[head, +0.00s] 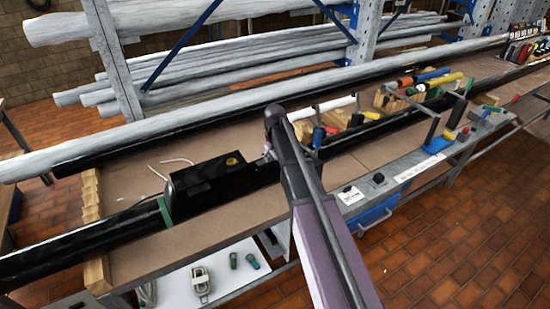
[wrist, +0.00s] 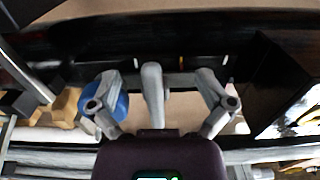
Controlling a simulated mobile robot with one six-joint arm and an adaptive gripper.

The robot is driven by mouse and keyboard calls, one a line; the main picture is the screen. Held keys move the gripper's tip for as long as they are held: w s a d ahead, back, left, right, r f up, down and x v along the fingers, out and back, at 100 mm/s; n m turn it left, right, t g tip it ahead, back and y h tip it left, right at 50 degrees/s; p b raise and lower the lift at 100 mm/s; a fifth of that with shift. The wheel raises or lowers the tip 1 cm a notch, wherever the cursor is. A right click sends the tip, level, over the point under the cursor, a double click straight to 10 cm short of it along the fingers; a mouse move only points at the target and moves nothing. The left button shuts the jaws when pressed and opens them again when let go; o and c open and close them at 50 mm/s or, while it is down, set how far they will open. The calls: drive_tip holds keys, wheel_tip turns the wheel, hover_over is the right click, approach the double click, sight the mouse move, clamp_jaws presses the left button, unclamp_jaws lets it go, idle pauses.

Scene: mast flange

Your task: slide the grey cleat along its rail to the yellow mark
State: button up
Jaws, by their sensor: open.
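My gripper (wrist: 155,88) is open over a dark, long part in the wrist view, with a grey finger on each side. A grey upright piece stands midway between the fingers. I cannot tell whether it is the cleat or part of the gripper. In the head view my arm reaches over the long black mast (head: 130,222), just right of a black box (head: 207,183), and hides much of the gripper and what is under it. A small yellow spot (head: 232,161) shows on the box. I cannot tell whether it is the yellow mark. The rail is not clear in either view.
A blue round object (wrist: 116,102) and a wooden block (wrist: 65,104) lie close by the left finger. Coloured tools (head: 440,86) stand behind the mast. A long grey tube (head: 190,112) runs along the back. The bench's brown top (head: 230,222) has bare room in front.

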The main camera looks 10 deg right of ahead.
wheel_tip(320, 180, up, 6)
drive_tip(key=p, duration=0.6)
idle(0.4)
drive_tip(key=s+f+m+b, duration=0.1)
drive_tip(key=s+f+b, duration=0.1)
drive_tip(key=s, duration=1)
drive_tip(key=s+f+m+b, duration=0.2)
drive_tip(key=s+f+b, duration=0.1)
drive_tip(key=s, duration=1)
drive_tip(key=shift+s+f+m, duration=0.15)
drive_tip(key=shift+m, duration=0.15)
drive_tip(key=shift+d, duration=0.1)
idle(0.3)
